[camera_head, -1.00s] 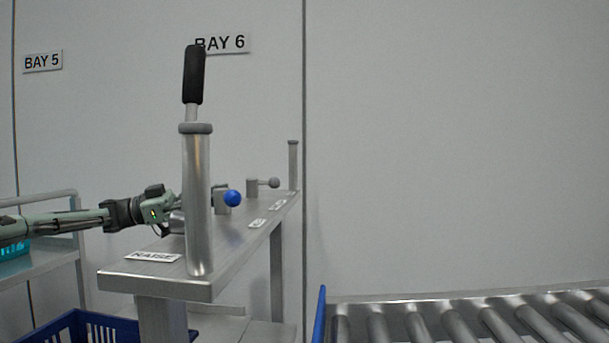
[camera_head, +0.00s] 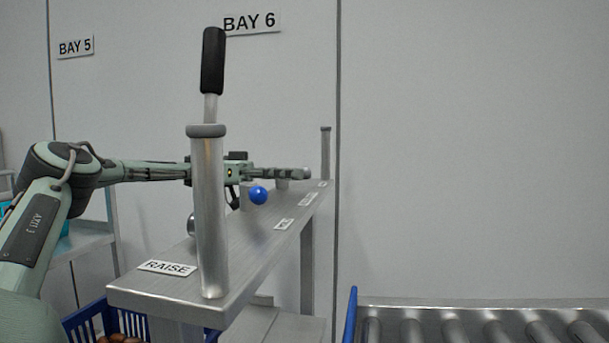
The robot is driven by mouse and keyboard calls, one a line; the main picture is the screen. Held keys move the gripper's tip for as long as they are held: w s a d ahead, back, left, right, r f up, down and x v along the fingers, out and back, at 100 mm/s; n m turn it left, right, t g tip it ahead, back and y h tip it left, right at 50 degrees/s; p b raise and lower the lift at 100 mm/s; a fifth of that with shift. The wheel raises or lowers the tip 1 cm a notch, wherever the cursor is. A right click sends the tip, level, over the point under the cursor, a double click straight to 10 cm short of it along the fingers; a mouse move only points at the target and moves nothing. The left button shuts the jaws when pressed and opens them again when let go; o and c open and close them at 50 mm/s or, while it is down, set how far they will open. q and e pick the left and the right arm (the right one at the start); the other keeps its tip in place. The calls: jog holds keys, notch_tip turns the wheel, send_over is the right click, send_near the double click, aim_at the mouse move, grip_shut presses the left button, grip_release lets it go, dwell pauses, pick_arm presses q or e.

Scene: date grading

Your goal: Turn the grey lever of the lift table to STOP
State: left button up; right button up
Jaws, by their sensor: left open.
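The lift table's metal control shelf (camera_head: 245,240) runs away from me. A lever with a blue ball (camera_head: 258,195) stands midway along it. The grey lever's mount (camera_head: 282,185) shows just behind; its arm and ball are mostly hidden by my left gripper or cannot be told from it. My left gripper (camera_head: 304,174) reaches in from the left, past the blue ball, with its fingers at the grey lever. It is open; whether it touches the lever I cannot tell. The small label plates (camera_head: 308,199) beside the levers are too small to read. My right gripper is not in view.
A thick steel post (camera_head: 209,220) with a black handle (camera_head: 213,60) stands in front, beside the RAISE label (camera_head: 167,268). A thinner post (camera_head: 325,153) stands at the far end. A blue crate (camera_head: 85,324) is below left, a roller conveyor (camera_head: 480,304) at right.

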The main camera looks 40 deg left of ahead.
pick_arm(q)
jog(key=shift+x, duration=1.4)
grip_shut()
